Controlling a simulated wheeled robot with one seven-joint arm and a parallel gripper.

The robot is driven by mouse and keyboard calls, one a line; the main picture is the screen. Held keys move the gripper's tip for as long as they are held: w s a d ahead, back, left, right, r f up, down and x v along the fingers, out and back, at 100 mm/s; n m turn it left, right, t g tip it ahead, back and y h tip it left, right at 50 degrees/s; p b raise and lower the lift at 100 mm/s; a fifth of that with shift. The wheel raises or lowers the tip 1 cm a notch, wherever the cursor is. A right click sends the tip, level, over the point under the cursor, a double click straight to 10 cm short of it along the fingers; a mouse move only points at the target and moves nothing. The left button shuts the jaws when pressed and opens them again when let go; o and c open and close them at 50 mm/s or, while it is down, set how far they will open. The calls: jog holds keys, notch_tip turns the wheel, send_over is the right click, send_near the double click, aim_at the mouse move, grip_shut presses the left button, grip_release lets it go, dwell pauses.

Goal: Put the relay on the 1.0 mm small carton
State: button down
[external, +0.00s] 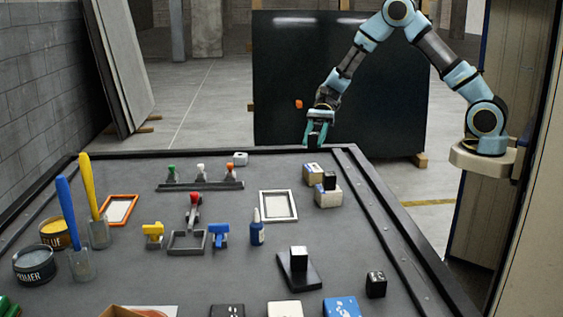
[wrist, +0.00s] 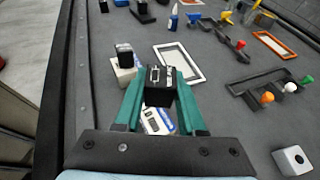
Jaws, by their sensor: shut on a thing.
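My gripper (external: 317,137) is above the far edge of the bench, shut on a black block with white markings, which looks like the relay (wrist: 160,90). In the wrist view the relay sits between my teal fingertips (wrist: 159,80). Two small cartons stand close together at the bench's far right: a farther one with a yellowish and blue print (external: 313,173) and a nearer white one (external: 327,198). The nearer one bears another black block (external: 329,181). The farther carton (wrist: 157,123) shows below the relay in the wrist view, partly hidden. I cannot read the carton sizes.
A white frame (external: 262,209) lies left of the cartons. A blue bottle (external: 257,233), a black stand with a block (external: 299,274) and a black cube (external: 376,284) are nearer. A raised rail (external: 385,220) runs along the right edge.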

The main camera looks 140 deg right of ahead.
aim_at(314, 168)
jog(key=shift+f+p, duration=0.4)
jog(key=shift+f, duration=2.75)
jog(key=shift+f, duration=0.1)
jog(key=shift+f, duration=0.1)
jog(key=c, duration=0.5)
grip_release()
